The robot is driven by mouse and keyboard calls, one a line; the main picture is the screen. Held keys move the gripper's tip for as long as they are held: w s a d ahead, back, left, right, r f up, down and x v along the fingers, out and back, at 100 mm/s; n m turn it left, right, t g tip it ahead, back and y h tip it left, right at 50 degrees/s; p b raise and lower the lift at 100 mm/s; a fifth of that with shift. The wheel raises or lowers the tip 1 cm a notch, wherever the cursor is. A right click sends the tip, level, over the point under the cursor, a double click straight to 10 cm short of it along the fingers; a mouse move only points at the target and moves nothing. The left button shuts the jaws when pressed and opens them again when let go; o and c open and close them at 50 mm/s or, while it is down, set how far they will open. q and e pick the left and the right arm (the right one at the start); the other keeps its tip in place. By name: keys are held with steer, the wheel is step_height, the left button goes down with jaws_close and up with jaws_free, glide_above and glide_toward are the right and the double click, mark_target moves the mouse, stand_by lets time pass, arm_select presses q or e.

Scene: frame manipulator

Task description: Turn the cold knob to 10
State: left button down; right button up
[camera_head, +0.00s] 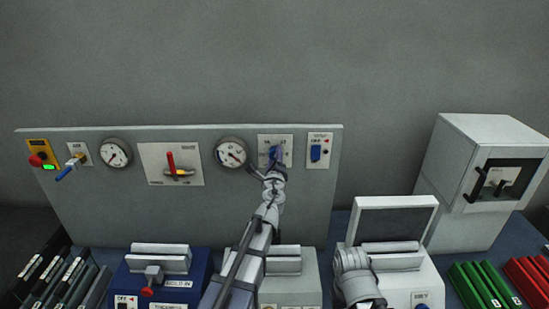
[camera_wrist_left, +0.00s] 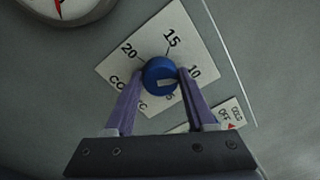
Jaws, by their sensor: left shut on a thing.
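The cold knob (camera_wrist_left: 160,72) is a round blue knob with a white mark, on a white plate (camera_wrist_left: 190,45) printed with 20, 15 and 10 and a partly hidden label. The white mark is on the knob's lower right part; I cannot tell exactly which number it points at. My left gripper (camera_wrist_left: 163,77) is shut on the knob, one purple finger on each side. In the head view, my left gripper (camera_head: 275,157) hides most of the knob in front of its plate (camera_head: 285,139). My right arm shows at the lower right, but its fingers do not show.
Left of the knob on the panel (camera_head: 90,205) are a gauge (camera_head: 231,152), a red lever (camera_head: 171,161) and another gauge (camera_head: 116,153). A blue switch (camera_head: 315,153) is close on the right. A white cabinet (camera_head: 455,200) stands further right. Devices line the table below.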

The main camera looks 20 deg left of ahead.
arm_select(q)
steer(key=shift+m, duration=0.6)
steer(key=shift+c, duration=1.1)
jaws_free()
steer(key=v, duration=0.8)
steer(key=shift+f, duration=0.15)
